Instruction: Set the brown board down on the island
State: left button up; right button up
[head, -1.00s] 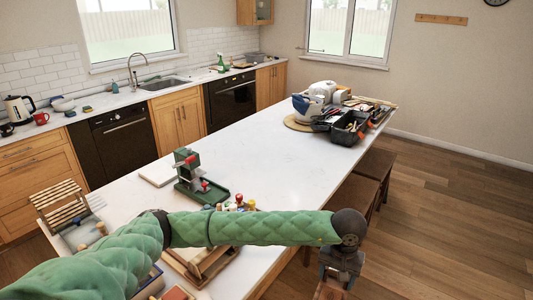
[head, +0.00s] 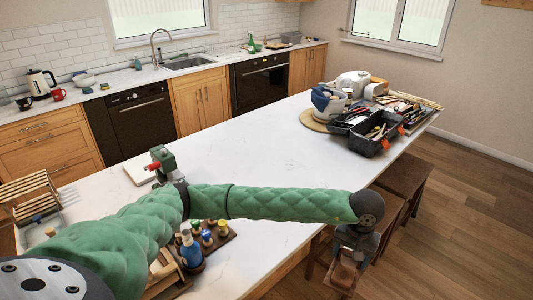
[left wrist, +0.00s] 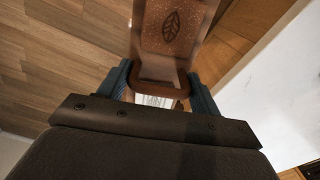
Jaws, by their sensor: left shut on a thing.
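The brown board (left wrist: 175,32), with a dark leaf mark, is gripped between the blue fingers of my left gripper (left wrist: 160,88) in the left wrist view. In the head view my left gripper (head: 347,258) hangs at the end of the green arm, with the board (head: 343,276) below it, partly hidden. The board is beyond the near long edge of the white-topped island (head: 270,150), over the floor side and apart from the top. My right gripper is not in view.
Wooden stools (head: 402,180) stand along the island's near side. A black toolbox (head: 373,142) and other tools crowd its far right end. Small bottles (head: 208,240) and a green-and-red tool (head: 162,165) sit near my arm. The island's middle is clear.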

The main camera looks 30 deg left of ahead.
aim_at(274, 168)
jog(key=i+l+u, duration=0.1)
jog(key=i, duration=0.35)
jog(key=i+l+u, duration=0.1)
jog(key=i+l, duration=0.2)
jog(key=i, duration=0.2)
jog(key=i+j, duration=0.1)
jog(key=i, duration=0.15)
